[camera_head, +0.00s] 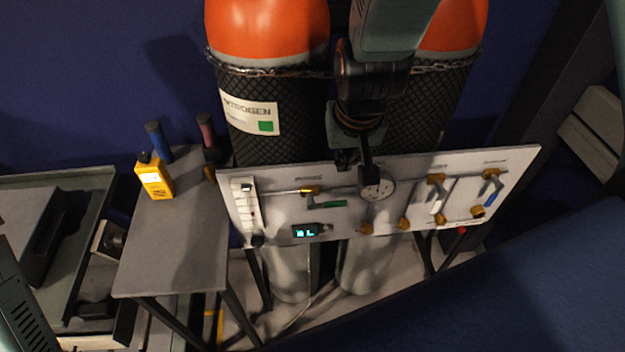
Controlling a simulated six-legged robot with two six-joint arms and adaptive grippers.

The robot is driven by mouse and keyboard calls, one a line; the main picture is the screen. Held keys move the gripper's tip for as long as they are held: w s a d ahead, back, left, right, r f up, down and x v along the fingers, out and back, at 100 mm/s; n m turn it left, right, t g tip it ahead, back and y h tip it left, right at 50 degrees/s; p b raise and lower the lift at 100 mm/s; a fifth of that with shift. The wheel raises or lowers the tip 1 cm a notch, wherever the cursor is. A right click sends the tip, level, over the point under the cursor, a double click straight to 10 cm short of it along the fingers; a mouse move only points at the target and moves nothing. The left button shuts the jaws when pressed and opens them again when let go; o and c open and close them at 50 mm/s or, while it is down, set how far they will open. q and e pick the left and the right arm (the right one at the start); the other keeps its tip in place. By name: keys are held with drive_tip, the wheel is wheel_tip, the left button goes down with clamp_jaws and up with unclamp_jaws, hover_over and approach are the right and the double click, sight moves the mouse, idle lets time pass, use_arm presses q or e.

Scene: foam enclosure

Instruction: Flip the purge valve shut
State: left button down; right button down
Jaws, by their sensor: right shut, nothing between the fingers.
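A pale panel (282,220) stands in front of the gas cylinders, and a small label that seems to read "PURGE" is near its upper middle. Below the label is the purge valve (310,190), a brass-yellow body on a horizontal pipe. A green lever (333,203) lies roughly along the pipe direction, just below and right of that body. My right gripper (368,180) comes down from the top, shut and empty. It is right of the green lever and overlaps the round gauge (381,190); I cannot tell if it touches. My left gripper is not in view.
More brass valves with white and blue (491,194) levers are on the panel's right. A flow meter (244,205) and lit display (306,231) are on its left side. Orange-topped cylinders (268,30) stand behind. A grey table (180,245) with a yellow device (154,178) is left.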

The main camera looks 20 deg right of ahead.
drive_tip(key=p+x, duration=0.1)
drive_tip(key=x, duration=0.2)
drive_tip(key=p, duration=0.1)
approach(338, 203)
drive_tip(key=w+f, duration=0.2)
drive_tip(key=f, duration=0.1)
drive_tip(key=w+f, duration=0.1)
drive_tip(key=f, duration=0.1)
drive_tip(key=shift+d, duration=0.35)
drive_tip(key=shift+f, duration=0.3)
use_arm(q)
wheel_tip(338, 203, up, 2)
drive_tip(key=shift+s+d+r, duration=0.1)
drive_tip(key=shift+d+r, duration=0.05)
use_arm(e)
drive_tip(key=shift+s+a+f, duration=0.15)
drive_tip(key=shift+a+f, duration=0.05)
drive_tip(key=shift+f, duration=0.05)
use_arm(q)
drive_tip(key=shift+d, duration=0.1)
use_arm(e)
drive_tip(key=shift+d+f, duration=0.1)
drive_tip(key=shift+d, duration=0.05)
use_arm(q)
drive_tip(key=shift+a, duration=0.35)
